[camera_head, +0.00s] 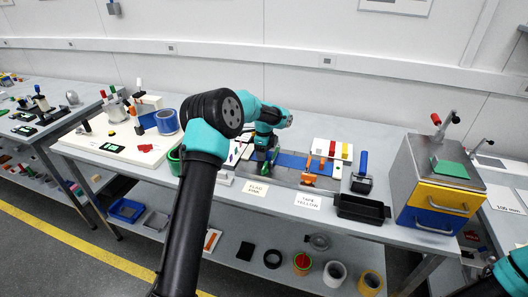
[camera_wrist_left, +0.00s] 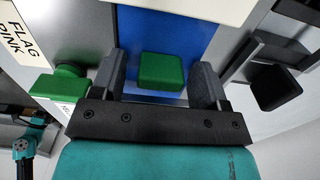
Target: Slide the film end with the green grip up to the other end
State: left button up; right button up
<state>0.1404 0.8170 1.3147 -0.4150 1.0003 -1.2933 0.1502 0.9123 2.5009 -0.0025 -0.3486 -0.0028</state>
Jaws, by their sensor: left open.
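The blue film (camera_wrist_left: 180,28) lies flat and runs away from my left gripper in the left wrist view. A square green grip (camera_wrist_left: 161,71) sits on its near end. My left gripper (camera_wrist_left: 160,76) is open, with one finger on each side of the green grip and a gap visible on both sides. The film's other end is not clearly seen. My right gripper is not in view.
A green knob (camera_wrist_left: 58,84) stands left of the gripper and a black clamp-like part (camera_wrist_left: 275,86) stands to its right. An orange clamp (camera_head: 310,178), a black tray (camera_head: 362,208) and a roller with a blue handle (camera_head: 361,172) are on the bench to the right.

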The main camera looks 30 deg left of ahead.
pick_arm(q)
notch_tip(320, 180, up, 17)
jog(key=shift+r, duration=0.2)
dwell(0.5)
dwell(0.3)
